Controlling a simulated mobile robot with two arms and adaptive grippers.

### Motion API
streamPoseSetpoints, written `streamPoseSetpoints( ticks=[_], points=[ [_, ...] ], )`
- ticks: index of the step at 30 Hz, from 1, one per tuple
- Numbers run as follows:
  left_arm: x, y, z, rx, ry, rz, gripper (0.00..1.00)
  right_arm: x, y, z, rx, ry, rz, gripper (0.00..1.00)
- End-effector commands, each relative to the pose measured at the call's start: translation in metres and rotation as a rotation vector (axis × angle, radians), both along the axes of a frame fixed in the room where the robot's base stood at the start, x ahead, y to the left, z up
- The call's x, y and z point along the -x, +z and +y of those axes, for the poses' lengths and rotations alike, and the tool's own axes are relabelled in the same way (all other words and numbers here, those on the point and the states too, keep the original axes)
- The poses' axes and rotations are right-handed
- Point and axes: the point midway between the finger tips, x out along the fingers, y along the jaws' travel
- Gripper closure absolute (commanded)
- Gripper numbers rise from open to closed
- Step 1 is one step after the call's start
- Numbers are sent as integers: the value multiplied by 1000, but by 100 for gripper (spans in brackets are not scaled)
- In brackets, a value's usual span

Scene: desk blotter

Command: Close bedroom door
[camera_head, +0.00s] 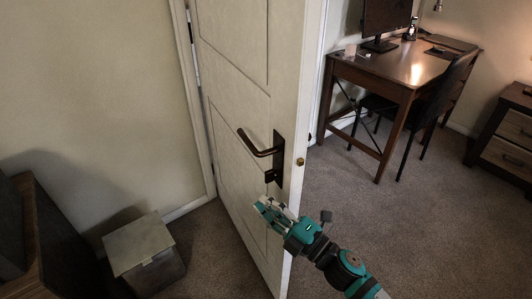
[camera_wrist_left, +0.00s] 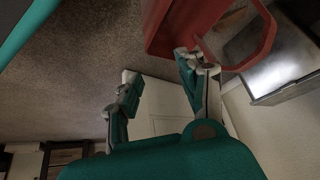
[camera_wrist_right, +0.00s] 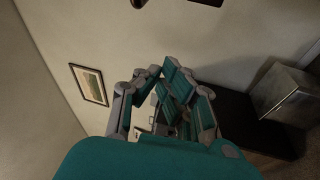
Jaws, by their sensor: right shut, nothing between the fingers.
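The white panelled bedroom door (camera_head: 235,100) stands open in the middle of the head view, its hinges on the left and its free edge on the right. A dark lever handle (camera_head: 260,147) is on its near face. My right gripper (camera_head: 262,205) is shut and empty, in front of the door below the handle, close to the free edge; I cannot tell whether it touches. Its closed fingers (camera_wrist_right: 172,100) show in the right wrist view. My left gripper (camera_wrist_left: 158,88) is outside the head view; in the left wrist view its fingers are apart with nothing between them.
A lidded box (camera_head: 140,250) stands by the wall left of the door, beside dark furniture (camera_head: 45,240). Beyond the door are a desk (camera_head: 400,75), a dark chair (camera_head: 440,90) and a drawer unit (camera_head: 508,140). Carpet (camera_head: 430,230) on the right is clear.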

Motion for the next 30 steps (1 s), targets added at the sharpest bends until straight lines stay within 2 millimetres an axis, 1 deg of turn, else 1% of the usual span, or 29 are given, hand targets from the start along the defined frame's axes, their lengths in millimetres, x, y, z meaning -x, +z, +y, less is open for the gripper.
streamPoseSetpoints(
  ticks=[1,2,3,6,9,12,14,17,27,29,30],
  points=[
    [49,12,10,-19,4,100,60,3,8,-4,55,-10,22,100],
    [75,10,14,-29,7,151,60,4,4,-6,83,-14,29,100],
    [104,9,20,-41,9,210,60,7,-2,-8,116,-18,40,100],
    [163,10,31,-63,15,325,60,11,-14,-14,183,-26,58,100],
    [198,10,38,-76,17,392,60,15,-22,-17,220,-30,67,100],
    [210,10,40,-81,18,415,60,14,-27,-16,234,-32,70,100],
    [211,10,40,-81,18,417,60,10,-28,-13,234,-32,69,100],
    [210,12,40,-81,18,416,60,0,-27,-3,232,-31,68,100],
    [209,18,40,-81,17,414,60,-50,-27,48,229,-31,68,100],
    [209,19,40,-81,17,414,60,-58,-27,57,230,-30,68,100],
    [209,21,39,-80,18,414,60,-61,-28,44,236,-35,70,100]
  ],
)
